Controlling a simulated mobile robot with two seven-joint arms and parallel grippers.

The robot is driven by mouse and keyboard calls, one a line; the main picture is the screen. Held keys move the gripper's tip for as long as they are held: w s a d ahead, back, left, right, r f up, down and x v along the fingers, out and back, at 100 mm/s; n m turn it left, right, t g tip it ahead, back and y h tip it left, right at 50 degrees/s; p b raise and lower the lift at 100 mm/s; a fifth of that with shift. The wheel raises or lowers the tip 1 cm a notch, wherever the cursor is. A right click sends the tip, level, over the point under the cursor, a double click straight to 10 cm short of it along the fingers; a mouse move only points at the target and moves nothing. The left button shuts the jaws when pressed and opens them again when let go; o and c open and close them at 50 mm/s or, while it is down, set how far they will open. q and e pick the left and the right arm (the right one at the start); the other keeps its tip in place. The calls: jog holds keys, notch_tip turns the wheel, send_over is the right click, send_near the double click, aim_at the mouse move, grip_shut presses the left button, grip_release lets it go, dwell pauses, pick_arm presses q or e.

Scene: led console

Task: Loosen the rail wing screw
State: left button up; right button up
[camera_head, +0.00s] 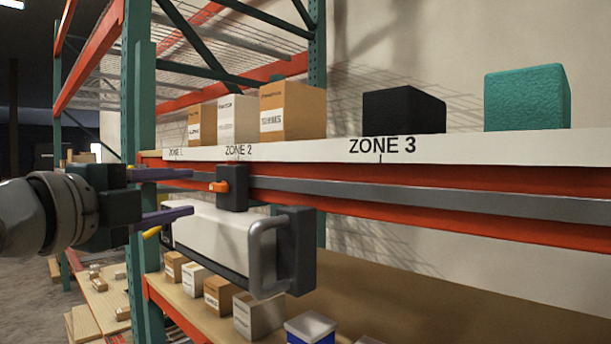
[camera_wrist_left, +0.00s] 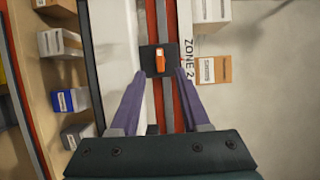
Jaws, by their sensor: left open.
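The orange wing screw (camera_head: 218,186) sits on the black clamp block (camera_head: 232,190) on the grey rail (camera_head: 400,196), just below the ZONE 2 label. In the left wrist view the orange wing screw (camera_wrist_left: 162,59) is nearly centred ahead of the fingers. My left gripper (camera_head: 192,192) comes in from the left with its two purple fingers apart and empty. In the left wrist view its fingertips (camera_wrist_left: 160,76) lie on either side of the black block's near edge; whether they touch it, I cannot tell. My right gripper is not in view.
A white console unit (camera_head: 205,235) with a grey handle (camera_head: 264,262) hangs below the clamp block. Cartons (camera_head: 290,110), a black box (camera_head: 404,110) and a teal box (camera_head: 527,97) stand above the rail. Small boxes (camera_head: 258,316) sit on the lower shelf. The rail right of the clamp is clear.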

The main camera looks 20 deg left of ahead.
aim_at(216, 188)
pick_arm(q)
jog(key=w, duration=0.1)
jog(key=w+p, duration=0.2)
jog(key=w, duration=0.1)
jog(key=shift+w+r, duration=0.1)
jog(key=shift+r, duration=0.15)
jog(key=shift+w+d+f+p, duration=0.15)
jog(key=shift+w+p, duration=0.15)
jog(key=shift+w, duration=0.2)
jog(key=shift+w+f+p, duration=0.1)
jog(key=shift+w+p, duration=0.15)
jog(key=shift+w, duration=0.25)
grip_shut()
